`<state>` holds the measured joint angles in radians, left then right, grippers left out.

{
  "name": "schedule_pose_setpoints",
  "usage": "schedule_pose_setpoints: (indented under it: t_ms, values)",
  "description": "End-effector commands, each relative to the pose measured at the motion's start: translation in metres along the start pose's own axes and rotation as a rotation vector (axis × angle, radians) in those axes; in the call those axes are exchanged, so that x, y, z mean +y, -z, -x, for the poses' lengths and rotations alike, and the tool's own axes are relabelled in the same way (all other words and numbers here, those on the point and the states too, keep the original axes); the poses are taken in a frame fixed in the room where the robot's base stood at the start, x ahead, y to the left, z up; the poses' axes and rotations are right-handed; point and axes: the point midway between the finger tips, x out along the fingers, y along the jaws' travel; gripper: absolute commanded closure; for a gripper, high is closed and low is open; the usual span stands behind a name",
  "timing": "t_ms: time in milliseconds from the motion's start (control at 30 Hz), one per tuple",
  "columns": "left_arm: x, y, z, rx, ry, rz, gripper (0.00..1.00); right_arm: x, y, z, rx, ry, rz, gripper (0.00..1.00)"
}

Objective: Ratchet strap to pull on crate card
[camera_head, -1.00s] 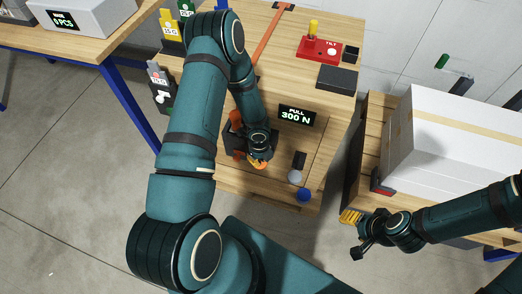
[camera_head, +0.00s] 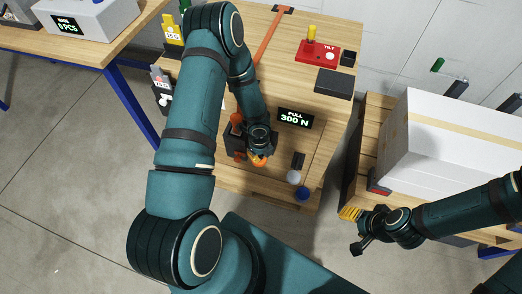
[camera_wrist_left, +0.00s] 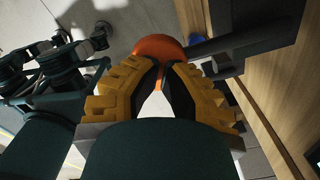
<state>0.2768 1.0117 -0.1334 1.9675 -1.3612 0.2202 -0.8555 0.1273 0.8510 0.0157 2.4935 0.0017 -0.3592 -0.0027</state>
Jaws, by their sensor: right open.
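The orange strap (camera_head: 267,42) runs down the wooden bench top from a dark anchor at the far edge and passes behind my left arm. A dark ratchet body (camera_head: 231,142) with orange parts sits near the bench's front left, partly hidden. My left gripper (camera_head: 258,158) is beside it, with its yellow fingers closed around a rounded orange handle grip (camera_wrist_left: 158,47) in the left wrist view. The black card display (camera_head: 295,118) reads "PULL 300 N". My right gripper (camera_head: 352,231) is open and empty, out past the bench's front right, near the large white crate (camera_head: 445,145).
Coloured weights stand at the left edge.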

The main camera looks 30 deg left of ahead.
Motion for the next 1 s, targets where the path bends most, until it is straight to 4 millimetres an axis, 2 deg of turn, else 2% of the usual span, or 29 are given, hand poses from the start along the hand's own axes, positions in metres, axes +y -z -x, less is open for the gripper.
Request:
schedule_pose_setpoints:
  t_ms: [333, 1000]
  values:
    - [0.0, -0.001, 0.006, -0.001, 0.001, 0.001, 1.0, -0.002, 0.001, 0.004, 0.0, 0.0, 0.0, 0.41]
    - [0.0, -0.001, 0.067, -0.001, 0.001, 0.001, 1.0, -0.019, 0.006, 0.05, 0.0, 0.0, 0.0, 0.41]
